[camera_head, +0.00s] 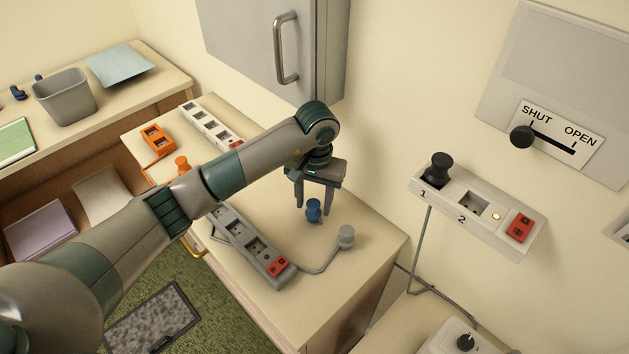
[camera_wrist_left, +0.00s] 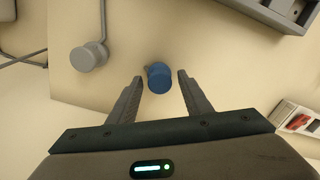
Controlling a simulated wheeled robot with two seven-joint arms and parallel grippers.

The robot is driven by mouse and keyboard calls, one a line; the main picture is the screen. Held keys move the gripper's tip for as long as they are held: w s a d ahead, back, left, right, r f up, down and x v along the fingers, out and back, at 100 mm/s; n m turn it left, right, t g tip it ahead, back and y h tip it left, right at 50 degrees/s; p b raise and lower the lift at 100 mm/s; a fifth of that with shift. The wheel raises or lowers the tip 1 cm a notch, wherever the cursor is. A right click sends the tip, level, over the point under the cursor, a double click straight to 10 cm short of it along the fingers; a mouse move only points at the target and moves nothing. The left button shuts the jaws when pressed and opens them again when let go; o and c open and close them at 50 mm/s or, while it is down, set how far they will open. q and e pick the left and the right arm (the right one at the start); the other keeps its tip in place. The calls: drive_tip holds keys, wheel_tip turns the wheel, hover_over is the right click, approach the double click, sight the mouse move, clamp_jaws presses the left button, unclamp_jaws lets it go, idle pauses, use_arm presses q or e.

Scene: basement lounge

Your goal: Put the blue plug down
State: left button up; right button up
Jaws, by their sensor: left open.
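The blue plug (camera_head: 313,211) stands on the cream cabinet top (camera_head: 365,235), near its back edge by the wall. My left gripper (camera_head: 314,205) is open above it, with one finger on each side of the plug. In the left wrist view the blue plug (camera_wrist_left: 159,77) shows between and just beyond the fingertips of my left gripper (camera_wrist_left: 158,82), with gaps on both sides. I cannot tell exactly how high the fingertips are above the top. My right gripper is not in view.
A grey plug (camera_head: 346,236) on a cord stands right of the blue plug. A grey power strip (camera_head: 250,244) lies in front. An orange plug (camera_head: 182,165), an orange socket (camera_head: 157,139) and another strip (camera_head: 211,124) are farther left. A grey wall cabinet (camera_head: 262,45) hangs behind.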

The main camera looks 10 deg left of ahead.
sight(315, 202)
use_arm(q)
drive_tip(key=shift+r, duration=0.25)
wheel_tip(315, 202, up, 12)
drive_tip(key=b, duration=0.4)
drive_tip(key=shift+d+f+b, duration=0.15)
drive_tip(key=shift+f+b, duration=0.05)
drive_tip(key=shift+b, duration=0.1)
drive_tip(key=shift+o, duration=0.6)
drive_tip(key=o, duration=0.4)
drive_tip(key=shift+o, duration=0.2)
